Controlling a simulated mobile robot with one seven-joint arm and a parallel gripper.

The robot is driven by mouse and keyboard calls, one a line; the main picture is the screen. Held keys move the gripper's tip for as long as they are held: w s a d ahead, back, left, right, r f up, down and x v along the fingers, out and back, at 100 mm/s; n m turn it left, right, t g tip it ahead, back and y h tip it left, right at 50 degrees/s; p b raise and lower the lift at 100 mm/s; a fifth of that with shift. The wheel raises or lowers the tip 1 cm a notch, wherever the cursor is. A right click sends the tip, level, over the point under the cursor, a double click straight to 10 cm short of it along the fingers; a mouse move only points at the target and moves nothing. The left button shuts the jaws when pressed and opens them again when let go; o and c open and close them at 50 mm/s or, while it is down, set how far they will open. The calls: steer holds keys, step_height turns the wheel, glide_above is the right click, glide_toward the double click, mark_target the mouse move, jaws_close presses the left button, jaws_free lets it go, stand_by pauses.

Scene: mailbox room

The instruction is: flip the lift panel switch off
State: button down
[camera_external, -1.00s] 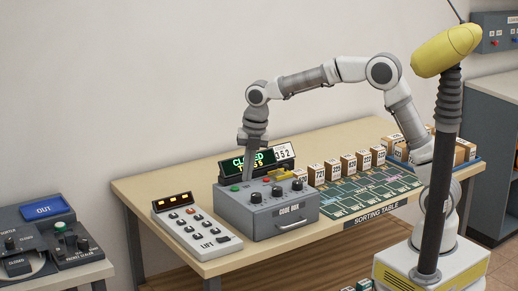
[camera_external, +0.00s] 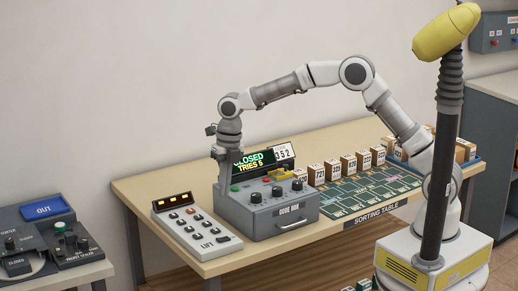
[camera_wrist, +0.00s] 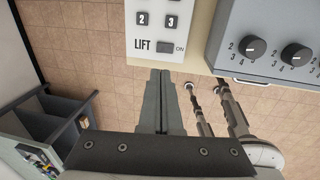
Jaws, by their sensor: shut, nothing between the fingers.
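The lift panel (camera_external: 188,232) is a light grey, sloped box with several dark buttons and an orange display, at the left end of the table. Its switch (camera_external: 224,238) is a small dark rocker at the lower right; in the wrist view the switch (camera_wrist: 164,47) sits beside the LIFT label, with small print like "ON" at its right. My gripper (camera_external: 222,188) is shut and empty, pointing down at the code box's left edge, right of and above the panel. In the wrist view my gripper (camera_wrist: 160,72) shows just below the switch; contact does not show.
The grey code box (camera_external: 262,213) with knobs and a green "CLOSED TRIES 5" display stands right of the panel. Numbered boxes (camera_external: 347,165) and a green board (camera_external: 365,192) lie further right on the sorting table (camera_external: 165,185). A separate desk (camera_external: 75,272) stands at the left.

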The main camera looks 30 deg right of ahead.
mark_target(220, 239)
steer(key=f, duration=0.4)
steer(key=a+f, duration=0.1)
steer(key=f, duration=0.8)
steer(key=shift+a, duration=0.25)
